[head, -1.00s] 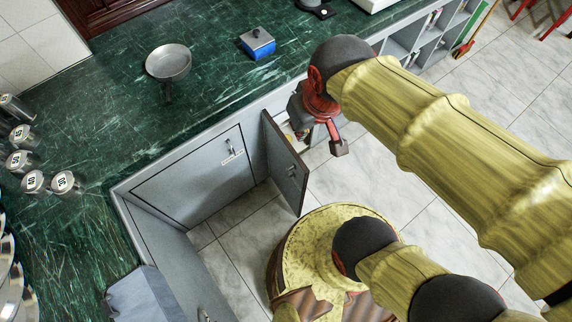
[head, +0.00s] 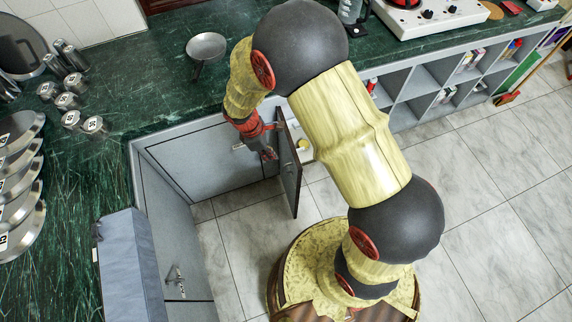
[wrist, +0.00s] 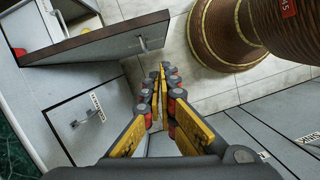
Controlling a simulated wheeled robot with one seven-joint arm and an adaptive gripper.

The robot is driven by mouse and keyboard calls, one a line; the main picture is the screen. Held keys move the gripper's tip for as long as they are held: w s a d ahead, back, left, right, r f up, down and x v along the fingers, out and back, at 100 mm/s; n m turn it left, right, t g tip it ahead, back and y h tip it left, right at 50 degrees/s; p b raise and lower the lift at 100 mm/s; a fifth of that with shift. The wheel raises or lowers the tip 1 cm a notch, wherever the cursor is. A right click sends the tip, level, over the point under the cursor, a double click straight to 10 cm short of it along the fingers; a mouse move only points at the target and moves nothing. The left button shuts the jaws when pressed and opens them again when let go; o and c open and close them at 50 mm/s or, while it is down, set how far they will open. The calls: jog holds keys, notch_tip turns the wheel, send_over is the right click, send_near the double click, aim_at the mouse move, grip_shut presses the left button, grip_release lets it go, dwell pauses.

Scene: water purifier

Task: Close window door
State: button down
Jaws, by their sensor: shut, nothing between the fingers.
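The open cabinet door (head: 291,168), a grey panel with a dark edge, stands swung out from under the green counter in the head view. In the wrist view the same door (wrist: 100,45) crosses the upper left, its handle (wrist: 143,45) near its free end. My gripper (head: 270,153) is just left of the door, on its handle side, low beside the counter front. In the wrist view my gripper's fingers (wrist: 158,75) are together and empty, close below the door's free end; a small gap seems to separate them. Part of the door is hidden by my arm.
A closed grey cabinet front (head: 213,162) lies left of the door. The green counter (head: 150,95) above carries a pan (head: 206,46) and several metal canisters (head: 70,100). Open shelves (head: 420,85) line the right.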

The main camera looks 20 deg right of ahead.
jog(key=d+f+b, duration=0.1)
jog(key=d+f, duration=0.1)
jog(key=f, duration=0.1)
jog(key=w+d+f+n+b, duration=0.1)
jog(key=d+f+b, duration=0.1)
jog(key=f, duration=0.1)
jog(key=d+f+n+b, duration=0.1)
jog(key=d+f+b, duration=0.1)
jog(key=f, duration=0.1)
jog(key=shift+w+f+t, duration=0.1)
jog(key=shift+w+t, duration=0.05)
jog(key=shift+t, duration=0.15)
jog(key=shift+n, duration=0.3)
